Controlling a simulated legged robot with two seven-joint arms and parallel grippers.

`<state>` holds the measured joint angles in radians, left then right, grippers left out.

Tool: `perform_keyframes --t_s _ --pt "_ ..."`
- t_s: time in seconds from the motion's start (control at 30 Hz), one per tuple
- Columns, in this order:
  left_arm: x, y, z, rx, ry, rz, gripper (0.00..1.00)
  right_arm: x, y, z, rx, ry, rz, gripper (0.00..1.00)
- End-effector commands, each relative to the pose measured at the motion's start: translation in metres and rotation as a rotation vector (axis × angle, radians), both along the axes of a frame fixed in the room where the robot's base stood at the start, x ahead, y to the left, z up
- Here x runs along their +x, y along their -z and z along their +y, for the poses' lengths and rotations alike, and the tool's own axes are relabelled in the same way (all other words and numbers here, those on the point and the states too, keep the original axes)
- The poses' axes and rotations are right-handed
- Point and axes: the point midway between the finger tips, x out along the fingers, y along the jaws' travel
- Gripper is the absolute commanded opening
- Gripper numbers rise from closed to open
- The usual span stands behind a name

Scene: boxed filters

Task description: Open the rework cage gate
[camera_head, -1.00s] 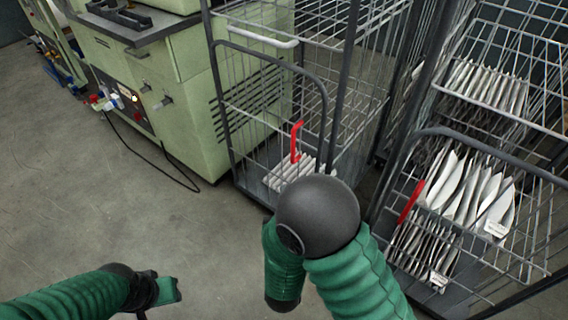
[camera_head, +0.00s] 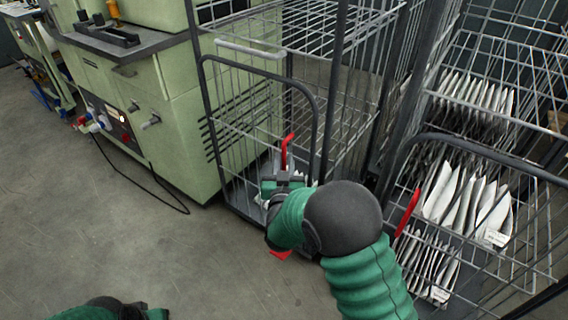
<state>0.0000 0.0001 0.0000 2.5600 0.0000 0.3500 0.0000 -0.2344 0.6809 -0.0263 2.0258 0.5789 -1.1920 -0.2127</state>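The left wire cage has a front gate with a dark rounded frame (camera_head: 258,69), which stands upright across the cage's front. A red handle (camera_head: 287,150) stands up on this gate. My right gripper (camera_head: 284,183) is at the gate, at the lower end of the red handle. Its fingers are small and partly hidden by my arm, so I cannot tell whether they grip the handle. My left gripper (camera_head: 142,312) is low at the bottom edge, far from the cages, and cut off by the frame. No label shows which cage is the rework cage.
A second wire cage (camera_head: 468,140) at right has its own red handle (camera_head: 407,212) and holds several pale filters (camera_head: 462,200). A green machine (camera_head: 165,95) stands left of the cages, with a black cable (camera_head: 150,190) on the floor.

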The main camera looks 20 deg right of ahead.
Motion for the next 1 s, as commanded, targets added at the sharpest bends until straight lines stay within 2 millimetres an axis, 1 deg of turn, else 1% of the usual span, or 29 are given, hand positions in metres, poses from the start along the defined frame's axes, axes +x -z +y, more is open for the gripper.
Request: perform_keyframes --t_s 0.13,0.3,1.0 --pt "0.0000 -0.0004 0.0000 0.000 0.000 0.000 0.36 -0.0002 -0.0001 0.0001 0.000 0.000 0.000 0.22" --pt "0.0000 -0.0004 0.0000 0.000 0.000 0.000 0.36 -0.0004 0.0000 0.0001 0.000 0.000 0.000 0.00" --pt "0.0000 -0.0003 0.0000 0.000 0.000 0.000 0.36 -0.0006 0.0003 0.0005 0.000 -0.001 0.001 0.00"
